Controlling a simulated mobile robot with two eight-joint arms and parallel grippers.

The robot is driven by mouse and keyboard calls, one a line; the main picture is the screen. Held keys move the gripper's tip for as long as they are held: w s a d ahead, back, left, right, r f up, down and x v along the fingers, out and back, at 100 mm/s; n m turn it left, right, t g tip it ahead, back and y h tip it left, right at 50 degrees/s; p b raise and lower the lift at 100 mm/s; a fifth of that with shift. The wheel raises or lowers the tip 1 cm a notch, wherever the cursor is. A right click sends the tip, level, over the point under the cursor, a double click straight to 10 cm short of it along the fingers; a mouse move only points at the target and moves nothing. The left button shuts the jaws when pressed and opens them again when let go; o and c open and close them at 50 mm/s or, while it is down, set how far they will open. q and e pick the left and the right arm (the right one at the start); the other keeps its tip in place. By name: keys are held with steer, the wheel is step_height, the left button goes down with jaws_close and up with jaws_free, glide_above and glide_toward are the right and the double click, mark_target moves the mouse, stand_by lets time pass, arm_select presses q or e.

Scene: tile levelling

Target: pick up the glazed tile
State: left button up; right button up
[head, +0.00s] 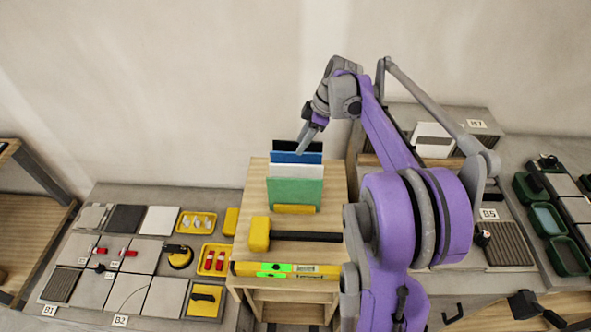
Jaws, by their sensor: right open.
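Several flat tiles stand upright in a rack on a wooden stand: a green one (295,192) in front, then a white one (289,171), a blue one (284,157) and a dark one (304,146) at the back. I cannot tell by sight which is the glazed tile. My right gripper (304,146) is open, pointing down at the top edges of the blue and dark tiles. Its fingertips overlap them in the picture; contact cannot be told. My left gripper is not in view.
On the wooden stand (255,205), a yellow-headed mallet (260,234) and a yellow-green level (288,270) lie in front of the rack. A bench of tiles and yellow trays (214,259) is at left. Green bins (546,218) stand at right. My arm hides the stand's right side.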

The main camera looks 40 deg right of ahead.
steer(key=x, duration=0.4)
steer(key=shift+s+a+f, duration=0.15)
steer(key=shift+a+f, duration=0.05)
steer(key=shift+f, duration=0.3)
steer(key=shift+f, duration=0.25)
jaws_close()
stand_by(1.5)
